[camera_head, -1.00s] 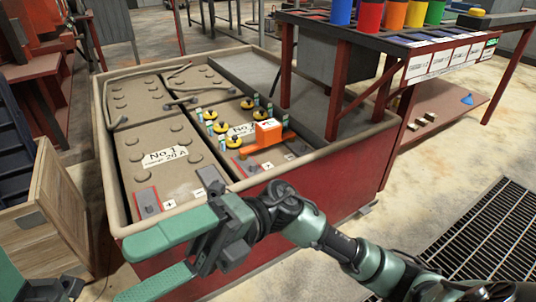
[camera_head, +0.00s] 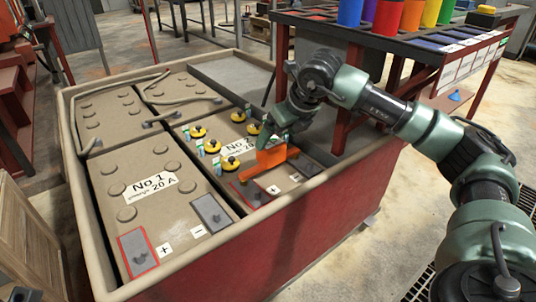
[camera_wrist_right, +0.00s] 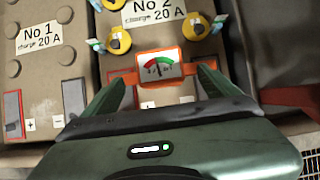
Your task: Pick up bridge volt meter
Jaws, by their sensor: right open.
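The bridge volt meter is an orange frame (camera_head: 270,161) lying across the top of battery No 2 in the red-sided crate. In the right wrist view its dial (camera_wrist_right: 160,64) has a white face with red and green arcs. My right gripper (camera_head: 273,137) is right above the meter. In the right wrist view its two green fingers (camera_wrist_right: 166,83) are apart and point at the meter, one on each side of the dial. I cannot tell whether they touch it. My left gripper is not clearly in view.
The crate's beige rim (camera_head: 78,215) surrounds several batteries, with battery No 1 (camera_head: 165,212) at the left. Yellow-capped plugs (camera_head: 231,163) stand close beside the meter. A table (camera_head: 398,44) with coloured cups rises behind my right arm.

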